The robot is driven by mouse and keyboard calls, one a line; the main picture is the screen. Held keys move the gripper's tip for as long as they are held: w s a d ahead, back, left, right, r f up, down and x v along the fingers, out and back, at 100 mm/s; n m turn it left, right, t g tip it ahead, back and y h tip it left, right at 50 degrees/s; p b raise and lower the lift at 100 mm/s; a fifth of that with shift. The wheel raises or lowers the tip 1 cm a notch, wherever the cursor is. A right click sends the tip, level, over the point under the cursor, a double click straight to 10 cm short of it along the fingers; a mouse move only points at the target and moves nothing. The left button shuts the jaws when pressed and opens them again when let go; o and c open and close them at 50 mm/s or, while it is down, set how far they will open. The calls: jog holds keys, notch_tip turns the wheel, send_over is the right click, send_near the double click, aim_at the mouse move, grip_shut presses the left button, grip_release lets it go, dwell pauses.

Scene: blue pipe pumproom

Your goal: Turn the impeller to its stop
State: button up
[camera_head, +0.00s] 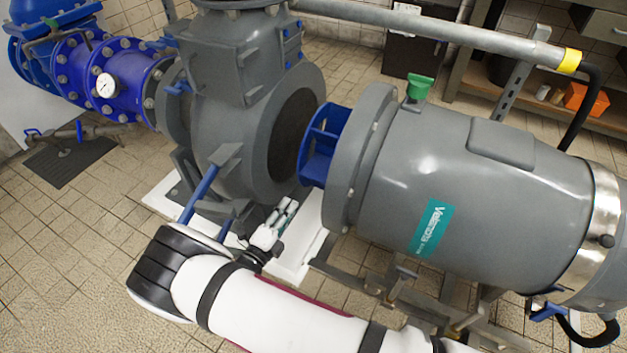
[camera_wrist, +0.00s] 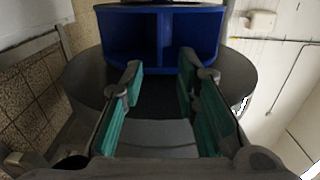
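The blue impeller (camera_head: 319,146) sits in the gap between the grey pump casing (camera_head: 205,110) and the grey motor's flange (camera_head: 362,150). In the wrist view the impeller (camera_wrist: 203,30) fills the top middle, with an upright blue vane (camera_wrist: 163,32) between two pockets. My gripper (camera_head: 288,210) is below and left of the impeller in the head view. In the wrist view my gripper (camera_wrist: 159,72) is open, with green pads facing each other and nothing seen between them. The vane lies beyond the fingertips, roughly in line with their gap; they appear apart from it.
A grey pipe (camera_head: 440,28) with a yellow band runs above the motor. A blue strut (camera_head: 200,190) and the white base plate (camera_head: 290,262) are close to my gripper. A blue pipe with a gauge (camera_head: 106,85) is at left. Tiled floor at lower left is clear.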

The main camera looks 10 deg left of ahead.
aim_at(311, 179)
jog(key=b+x, duration=0.3)
jog(key=x, duration=1)
jog(key=shift+w+d+f+b, duration=0.1)
jog(key=shift+w+b, duration=0.25)
jog(key=shift+w, duration=0.05)
grip_shut()
